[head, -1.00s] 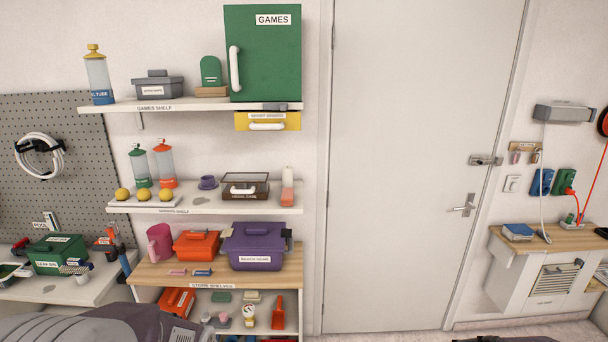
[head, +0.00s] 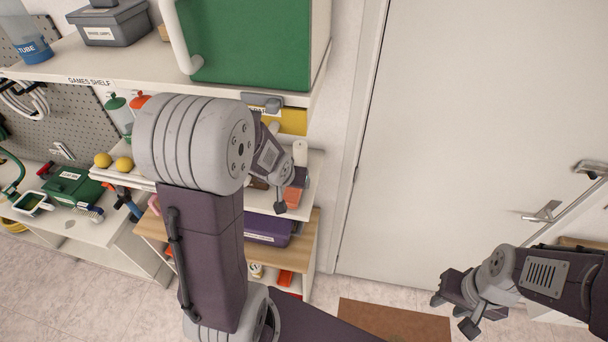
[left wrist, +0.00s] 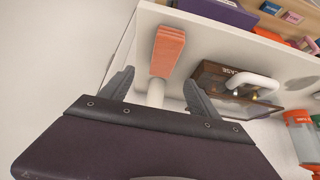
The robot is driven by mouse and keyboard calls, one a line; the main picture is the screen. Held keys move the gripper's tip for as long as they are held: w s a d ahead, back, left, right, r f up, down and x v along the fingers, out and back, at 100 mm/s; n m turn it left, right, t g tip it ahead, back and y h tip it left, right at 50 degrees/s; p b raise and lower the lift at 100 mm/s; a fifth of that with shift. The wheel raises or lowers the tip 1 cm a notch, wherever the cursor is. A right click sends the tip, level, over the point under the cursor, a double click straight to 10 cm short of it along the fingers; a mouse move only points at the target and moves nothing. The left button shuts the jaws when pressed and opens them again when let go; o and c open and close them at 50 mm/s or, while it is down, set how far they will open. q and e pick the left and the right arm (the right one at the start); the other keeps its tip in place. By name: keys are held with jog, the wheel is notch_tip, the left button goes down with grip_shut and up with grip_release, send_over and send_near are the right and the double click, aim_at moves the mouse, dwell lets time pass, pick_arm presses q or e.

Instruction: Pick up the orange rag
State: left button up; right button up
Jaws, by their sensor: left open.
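A folded orange cloth, seemingly the orange rag (head: 293,197), lies at the right end of the middle shelf, by a white cylinder (head: 300,152). In the left wrist view the rag (left wrist: 167,50) shows striped, layered sides, just beyond the fingertips. My left gripper (left wrist: 160,77) is open and empty, with the white cylinder (left wrist: 155,93) showing between its fingers. My right gripper (head: 452,315) is open and empty, low in front of the door.
A brown box with a clear lid (left wrist: 235,90) stands close beside the rag on the shelf. The games shelf (head: 110,72) with a green cabinet (head: 250,45) is above. A purple box (head: 265,228) sits below.

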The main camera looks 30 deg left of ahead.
aim_at(293, 190)
pick_arm(q)
jog(key=f+b, duration=0.1)
jog(key=f, duration=0.1)
jog(key=f+b, duration=0.1)
jog(key=shift+s+a+b, duration=0.15)
jog(key=shift+a+b, duration=0.1)
jog(key=shift+b, duration=0.1)
jog(key=shift+w+f, duration=0.15)
jog(key=shift+w, duration=0.4)
jog(key=b+x, duration=0.1)
jog(key=x, duration=0.1)
jog(key=b+x, duration=0.2)
jog(key=shift+s+f, duration=0.2)
jog(key=shift+f, duration=0.2)
jog(key=shift+w+a+f, duration=0.1)
jog(key=shift+w+f, duration=0.05)
jog(key=shift+f, duration=0.1)
jog(key=shift+a+r, duration=0.1)
jog(key=shift+r, duration=0.05)
jog(key=shift+w, duration=0.1)
jog(key=c, duration=1.3)
jog(key=shift+c, duration=0.6)
pick_arm(e)
jog(key=f, duration=0.3)
jog(key=s+f, duration=0.1)
jog(key=f, duration=0.1)
jog(key=shift+f, duration=0.35)
